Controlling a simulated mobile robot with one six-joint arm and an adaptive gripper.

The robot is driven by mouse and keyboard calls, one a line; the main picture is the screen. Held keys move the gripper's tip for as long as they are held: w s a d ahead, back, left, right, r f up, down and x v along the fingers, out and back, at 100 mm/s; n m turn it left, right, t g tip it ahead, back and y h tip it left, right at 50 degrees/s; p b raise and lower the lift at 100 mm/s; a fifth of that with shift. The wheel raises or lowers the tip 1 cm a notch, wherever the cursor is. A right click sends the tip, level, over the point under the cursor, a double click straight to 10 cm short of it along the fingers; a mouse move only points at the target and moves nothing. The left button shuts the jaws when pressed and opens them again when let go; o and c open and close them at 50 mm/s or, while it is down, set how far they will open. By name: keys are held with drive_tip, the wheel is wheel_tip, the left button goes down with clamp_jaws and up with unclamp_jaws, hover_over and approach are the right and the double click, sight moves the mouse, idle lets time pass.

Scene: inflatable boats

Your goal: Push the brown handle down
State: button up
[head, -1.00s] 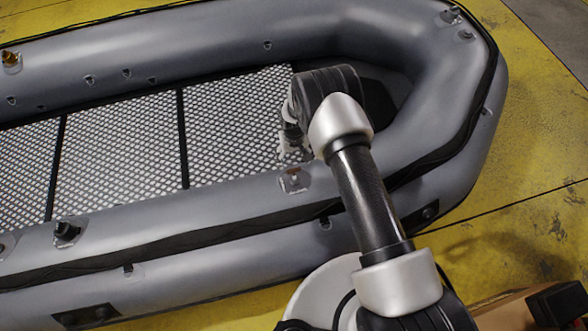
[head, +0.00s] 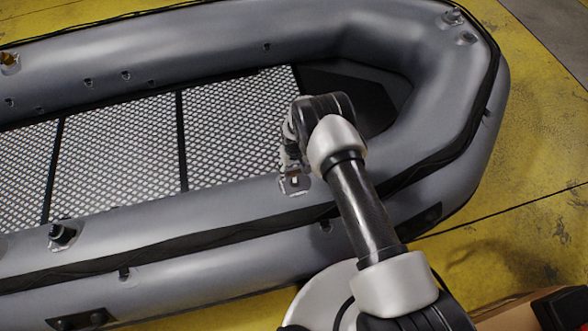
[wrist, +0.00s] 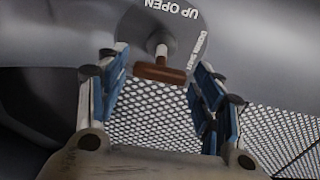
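The brown handle (wrist: 160,72) is a short crossbar on a white stem in the wrist view. The stem comes from a patch on the grey tube marked "UP OPEN" and "DOWN SHUT". My gripper (wrist: 162,72) is open, with one blue-padded finger on each side of the handle near the fingertips. I cannot tell whether either finger touches it. In the head view my gripper (head: 290,158) is mostly hidden by my wrist, just above a pale patch (head: 295,184) on the near tube. The brown handle cannot be made out there.
The grey inflatable boat (head: 190,215) fills much of the head view, with a perforated floor (head: 120,140) inside it. A black fitting (head: 62,233) stands on the near tube to the left. Yellow ground (head: 530,150) surrounds the boat.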

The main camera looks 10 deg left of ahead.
sight(294, 174)
drive_tip(key=c, duration=1.2)
drive_tip(key=f+b, duration=0.3)
drive_tip(key=shift+s+d, duration=0.1)
drive_tip(key=shift+s, duration=0.25)
drive_tip(key=o, duration=1.5)
wheel_tip(294, 174, up, 12)
drive_tip(key=shift+r, duration=0.1)
